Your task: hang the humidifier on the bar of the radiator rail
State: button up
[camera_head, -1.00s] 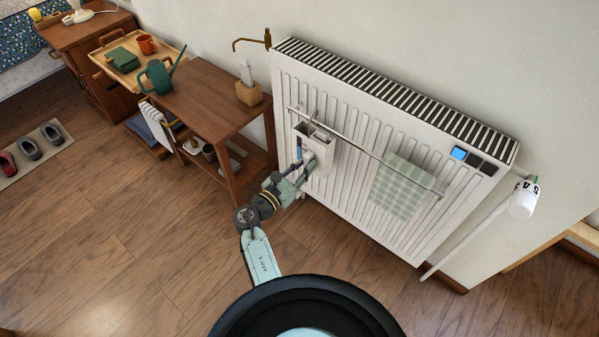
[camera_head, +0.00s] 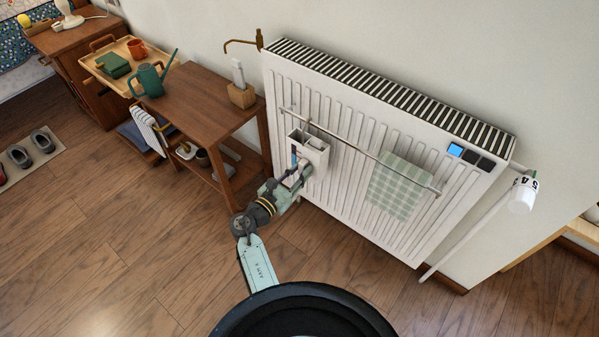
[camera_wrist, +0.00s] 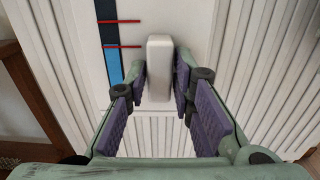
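The humidifier (camera_head: 318,157) is a white open-topped box with a blue level strip. It is upright against the radiator front, near the left end of the radiator rail's bar (camera_head: 352,149). Its top edge is just below the bar, and a small hook shows at bar height; I cannot tell whether it bears on the bar. My gripper (camera_head: 303,174) is in front of the box, low on its face. The box's back is hidden.
A green checked cloth (camera_head: 400,187) hangs on the bar to the right. A valve (camera_head: 522,194) is at the radiator's right. The front floor is clear.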

jog(key=o, duration=0.4)
jog(key=shift+f, duration=0.2)
jog(key=v, duration=1.2)
jog(key=shift+r, duration=0.15)
